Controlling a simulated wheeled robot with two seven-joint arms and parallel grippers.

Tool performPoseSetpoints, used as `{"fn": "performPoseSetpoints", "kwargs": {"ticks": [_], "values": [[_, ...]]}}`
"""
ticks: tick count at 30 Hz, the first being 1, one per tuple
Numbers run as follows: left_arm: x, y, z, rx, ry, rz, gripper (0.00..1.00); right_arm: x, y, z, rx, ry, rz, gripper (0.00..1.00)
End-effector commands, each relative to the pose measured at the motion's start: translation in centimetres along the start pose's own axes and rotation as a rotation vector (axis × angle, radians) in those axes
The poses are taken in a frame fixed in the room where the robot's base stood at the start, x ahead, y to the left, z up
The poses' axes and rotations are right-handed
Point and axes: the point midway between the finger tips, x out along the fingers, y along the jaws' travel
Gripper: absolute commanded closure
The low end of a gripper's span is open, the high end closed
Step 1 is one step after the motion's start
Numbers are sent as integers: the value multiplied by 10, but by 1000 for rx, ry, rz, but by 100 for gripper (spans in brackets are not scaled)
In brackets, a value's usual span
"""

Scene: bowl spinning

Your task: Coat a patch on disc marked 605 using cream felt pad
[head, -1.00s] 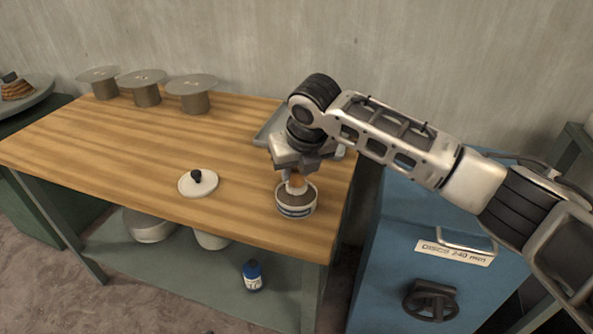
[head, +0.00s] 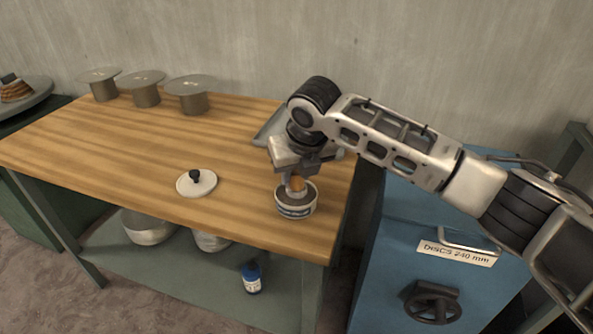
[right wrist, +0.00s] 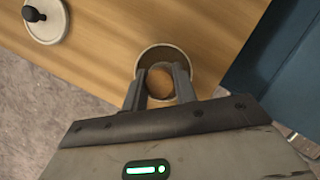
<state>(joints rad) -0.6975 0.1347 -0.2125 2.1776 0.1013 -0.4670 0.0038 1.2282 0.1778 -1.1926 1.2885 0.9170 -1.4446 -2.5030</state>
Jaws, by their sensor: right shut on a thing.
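Three grey discs stand on pedestals at the back left of the bench: left (head: 100,75), middle (head: 142,77) and right (head: 191,82). Their marks are too small to read, so I cannot tell which is 605. My right gripper (head: 296,180) points down at an open tub (head: 295,211) near the bench's front right corner. It is shut on an orange-brown rounded piece (head: 298,184), which also shows between the fingers in the right wrist view (right wrist: 160,84). No cream felt shows; the piece's lower end is hidden in or over the tub's dark contents. My left gripper is out of view.
A white lid with a black knob (head: 197,183) lies left of the tub. A grey tray (head: 268,128) is partly behind my arm. A blue cabinet (head: 400,265) stands at the right. Bowls and a blue bottle (head: 251,278) are on the lower shelf. The bench middle is clear.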

Motion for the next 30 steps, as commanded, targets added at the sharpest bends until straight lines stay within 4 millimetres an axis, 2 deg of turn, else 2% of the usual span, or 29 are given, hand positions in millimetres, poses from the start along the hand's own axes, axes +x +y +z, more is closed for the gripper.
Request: {"fn": "performPoseSetpoints", "kwargs": {"ticks": [30], "values": [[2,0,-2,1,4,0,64,7,0,-3,0,0,0,90]]}}
